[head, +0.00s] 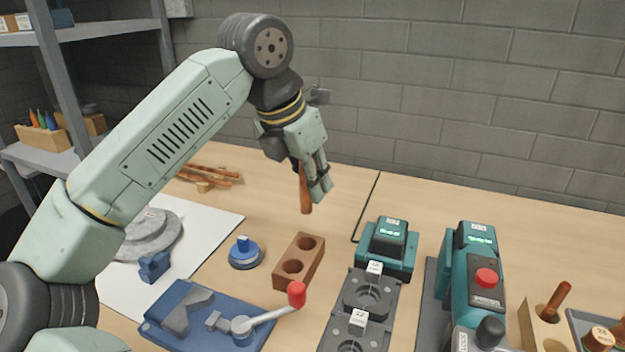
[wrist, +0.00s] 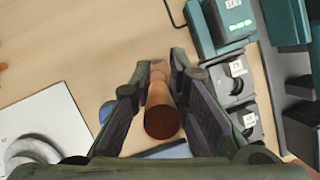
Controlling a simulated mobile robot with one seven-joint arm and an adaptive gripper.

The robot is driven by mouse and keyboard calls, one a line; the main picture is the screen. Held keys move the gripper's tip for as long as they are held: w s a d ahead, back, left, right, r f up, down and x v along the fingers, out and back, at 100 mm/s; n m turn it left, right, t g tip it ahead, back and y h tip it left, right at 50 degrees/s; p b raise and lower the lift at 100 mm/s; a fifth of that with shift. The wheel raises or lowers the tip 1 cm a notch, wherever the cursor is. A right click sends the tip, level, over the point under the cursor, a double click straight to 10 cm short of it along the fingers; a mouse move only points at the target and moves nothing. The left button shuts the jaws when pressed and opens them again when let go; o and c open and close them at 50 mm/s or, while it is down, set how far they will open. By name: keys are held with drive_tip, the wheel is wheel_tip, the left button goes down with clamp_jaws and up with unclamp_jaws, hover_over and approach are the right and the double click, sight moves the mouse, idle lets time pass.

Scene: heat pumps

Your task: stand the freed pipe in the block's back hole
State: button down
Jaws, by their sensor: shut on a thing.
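My gripper (head: 318,184) is shut on a copper-brown pipe (head: 305,190), which hangs about upright from the fingers above the table. In the wrist view the pipe (wrist: 160,115) sits between the two dark fingers, its round near end facing the camera. The brown block (head: 284,275) stands on the table below and a little left of the gripper in the head view. It has a back hole (head: 307,243) and a front hole (head: 292,266), both looking empty. The pipe is apart from the block. The block is not clearly seen in the wrist view.
A blue clamp fixture (head: 205,318) with a red-knobbed lever (head: 297,293) stands in front of the block. A blue round part (head: 245,253) is at its left. Teal devices (head: 387,247) and dark fixtures (head: 372,293) stand at its right. Several copper pipes (head: 212,174) lie at the back left.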

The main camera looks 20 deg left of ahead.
wheel_tip(320, 180, down, 6)
drive_tip(key=b, duration=0.4)
drive_tip(key=shift+b, duration=0.4)
drive_tip(key=shift+f+b, duration=1.4)
drive_tip(key=shift+f, duration=0.35)
idle(0.7)
drive_tip(key=c, duration=1.5)
unclamp_jaws()
drive_tip(key=shift+o, duration=0.2)
drive_tip(key=v, duration=1.2)
